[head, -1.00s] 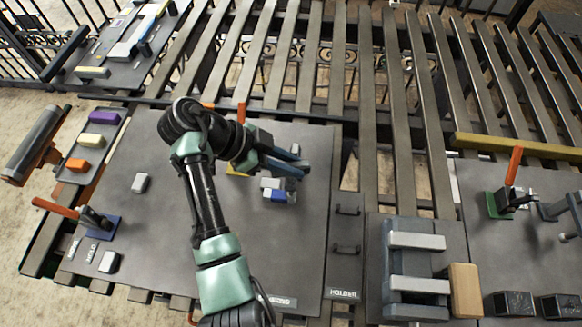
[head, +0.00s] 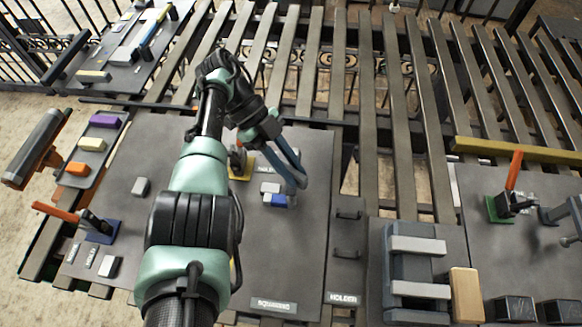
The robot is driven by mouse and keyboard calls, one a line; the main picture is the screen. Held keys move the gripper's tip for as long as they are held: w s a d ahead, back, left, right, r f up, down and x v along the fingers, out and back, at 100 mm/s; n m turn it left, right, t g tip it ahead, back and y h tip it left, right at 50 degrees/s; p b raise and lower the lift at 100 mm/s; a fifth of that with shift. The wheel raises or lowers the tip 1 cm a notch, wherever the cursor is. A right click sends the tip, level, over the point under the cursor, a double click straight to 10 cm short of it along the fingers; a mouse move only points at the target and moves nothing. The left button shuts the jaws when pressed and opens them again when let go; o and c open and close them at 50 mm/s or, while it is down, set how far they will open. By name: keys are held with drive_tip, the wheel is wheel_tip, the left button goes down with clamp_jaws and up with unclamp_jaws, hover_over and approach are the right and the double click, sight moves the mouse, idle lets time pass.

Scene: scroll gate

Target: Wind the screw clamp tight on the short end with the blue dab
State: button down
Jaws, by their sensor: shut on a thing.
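A small pale block (head: 270,187) and a blue-marked end piece (head: 279,200) sit together on the large dark board (head: 310,235), right of my arm. My gripper (head: 297,184) reaches down from the upper left, its blue-grey fingers ending at the right side of these pieces. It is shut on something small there. The fingers hide most of what is held, and I cannot tell whether it is the clamp's screw. A yellow base (head: 241,172) with a dark fitting lies just behind, partly covered by my arm.
A blue-based clamp with an orange handle (head: 55,209) stands at the board's left. A tray (head: 83,178) holds purple, cream and orange blocks. A grey fixture (head: 418,245) and wooden block (head: 466,294) stand right.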

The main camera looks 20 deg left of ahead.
drive_tip(key=shift+r+m+g+b, duration=0.1)
drive_tip(key=shift+m+g+b, duration=0.2)
drive_tip(key=shift+m+g, duration=0.25)
idle(0.4)
drive_tip(key=c, duration=0.8)
unclamp_jaws()
drive_tip(key=shift+o, duration=0.2)
